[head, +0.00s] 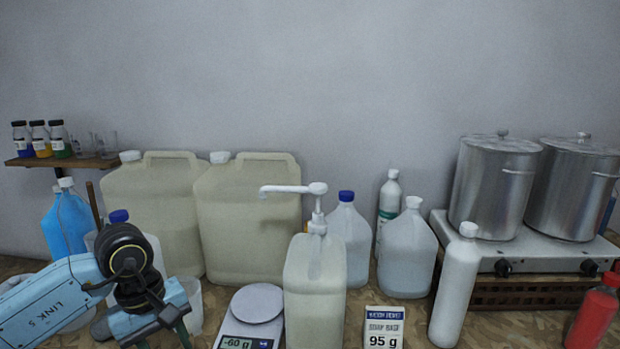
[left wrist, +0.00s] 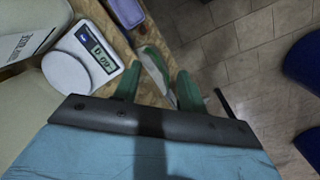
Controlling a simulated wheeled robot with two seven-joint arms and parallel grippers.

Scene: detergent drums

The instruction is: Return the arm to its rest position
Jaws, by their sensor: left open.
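My left arm, with its light blue link, comes in at the lower left of the head view. My left gripper (head: 181,328) is low in front of the drums, left of the scale, and partly cut off by the bottom edge. In the left wrist view its green fingers (left wrist: 158,88) are spread apart. They hang over the table's edge, right of the scale there, and no held object shows. A green and pale piece (left wrist: 155,66) shows between them; I cannot tell what it is. My right arm is not in view.
A white scale (head: 257,307) reading -60 g stands beside a pump drum (head: 315,290) and a 95 g card (head: 383,328). Large drums (head: 249,225), bottles and steel pots (head: 495,185) crowd behind. A tiled floor (left wrist: 245,45) and blue seats (left wrist: 302,75) lie beyond the table.

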